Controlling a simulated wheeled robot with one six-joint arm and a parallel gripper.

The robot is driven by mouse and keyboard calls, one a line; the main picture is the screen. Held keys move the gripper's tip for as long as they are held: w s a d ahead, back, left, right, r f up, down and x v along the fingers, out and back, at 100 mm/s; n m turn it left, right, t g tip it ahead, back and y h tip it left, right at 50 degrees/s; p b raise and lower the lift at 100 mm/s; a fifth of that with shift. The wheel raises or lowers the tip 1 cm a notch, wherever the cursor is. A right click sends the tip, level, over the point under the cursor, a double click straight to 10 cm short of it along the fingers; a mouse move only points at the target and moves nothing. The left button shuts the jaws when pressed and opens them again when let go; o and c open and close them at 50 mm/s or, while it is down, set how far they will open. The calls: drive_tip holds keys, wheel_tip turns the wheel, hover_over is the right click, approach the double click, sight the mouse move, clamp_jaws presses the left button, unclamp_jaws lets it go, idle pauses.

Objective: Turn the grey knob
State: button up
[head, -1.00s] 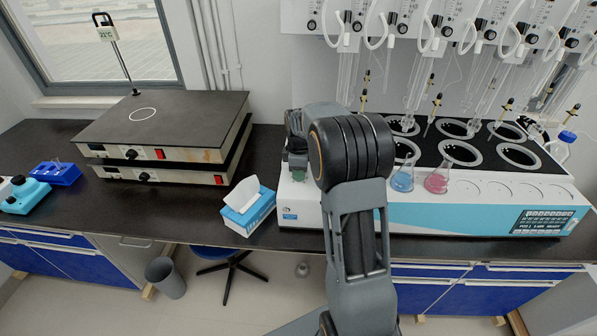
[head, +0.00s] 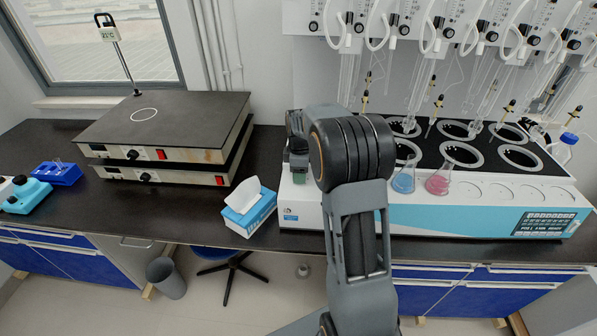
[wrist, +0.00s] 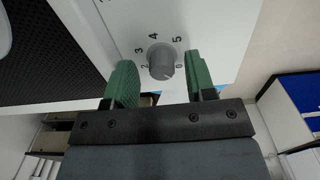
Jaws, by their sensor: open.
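The grey knob (wrist: 162,62) sits on a white panel with printed numbers around it in the wrist view. Its pointer mark is near the 0. My gripper (wrist: 160,82) is open, with one green finger on each side of the knob. A gap shows between each finger and the knob, and nothing is held. In the head view my gripper (head: 299,172) is at the left end of the white and blue distiller (head: 460,207), partly hidden by my arm. The grey knob itself cannot be made out there.
A tissue box (head: 248,212) stands on the bench just left of the distiller. A blue flask (head: 404,178) and a pink flask (head: 438,182) stand on its front ledge. Two stacked hot plates (head: 160,130) are further left.

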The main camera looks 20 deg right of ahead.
wheel_tip(320, 180, up, 14)
idle(0.6)
drive_tip(key=shift+f, duration=0.15)
idle(0.3)
drive_tip(key=s+a+f+m+t, duration=0.2)
drive_tip(key=s+a+m, duration=0.3)
drive_tip(key=s, duration=0.6)
drive_tip(key=s+a+f+m+t, duration=0.2)
drive_tip(key=s+a+m, duration=0.4)
drive_tip(key=s, duration=0.5)
drive_tip(key=shift+f+m, duration=0.6)
drive_tip(key=shift+f, duration=0.2)
drive_tip(key=shift+s, duration=0.1)
